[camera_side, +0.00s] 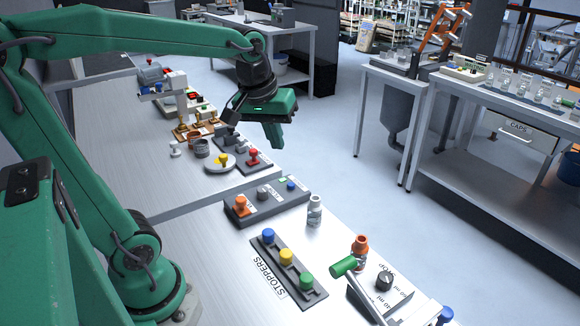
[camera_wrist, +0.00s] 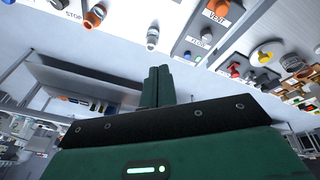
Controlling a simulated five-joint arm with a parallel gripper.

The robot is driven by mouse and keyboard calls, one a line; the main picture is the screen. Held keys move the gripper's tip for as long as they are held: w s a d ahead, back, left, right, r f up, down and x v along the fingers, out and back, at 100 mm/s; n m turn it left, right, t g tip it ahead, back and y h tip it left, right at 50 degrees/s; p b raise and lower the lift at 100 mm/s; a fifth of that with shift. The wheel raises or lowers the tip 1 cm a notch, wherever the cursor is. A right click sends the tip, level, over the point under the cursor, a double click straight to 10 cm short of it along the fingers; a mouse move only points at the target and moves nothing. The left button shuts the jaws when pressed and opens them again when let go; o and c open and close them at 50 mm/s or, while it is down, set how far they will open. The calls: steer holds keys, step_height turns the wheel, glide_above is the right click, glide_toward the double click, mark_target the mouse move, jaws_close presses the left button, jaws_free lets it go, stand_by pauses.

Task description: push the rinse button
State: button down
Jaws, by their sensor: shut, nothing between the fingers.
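The grey control box (camera_side: 266,203) lies on the bench. It carries an orange knob (camera_side: 241,204), a grey knob (camera_side: 263,193), a small pale green light and a blue button (camera_side: 291,186) at its right end. I cannot read a rinse label. In the wrist view the box (camera_wrist: 203,30) shows the words VENT and FLOW, and the blue button (camera_wrist: 187,55) is at its near end. My gripper (camera_side: 274,146) is shut and empty, pointing down, raised above the bench and apart from the box. Its closed fingers also show in the wrist view (camera_wrist: 159,69).
A clear bottle (camera_side: 315,211) stands just right of the box, near the bench edge. An orange-capped bottle (camera_side: 360,250), a green-handled lever (camera_side: 343,266) and a stopper rack (camera_side: 270,258) stand nearer. A red button (camera_side: 253,156) and a yellow one (camera_side: 222,160) lie behind the box.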

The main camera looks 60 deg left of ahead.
steer(key=w+a+f+n+g, duration=0.2)
steer(key=w+a+f+n, duration=0.1)
steer(key=w+a+n, duration=0.35)
steer(key=n+g, duration=0.1)
steer(key=n, duration=0.4)
glide_above(290, 184)
steer(key=shift+m+h, duration=0.25)
steer(key=shift+h, duration=0.05)
steer(key=shift+f, duration=2.6)
steer(key=shift+f, duration=0.2)
step_height(290, 184, down, 14)
steer(key=shift+r, duration=0.15)
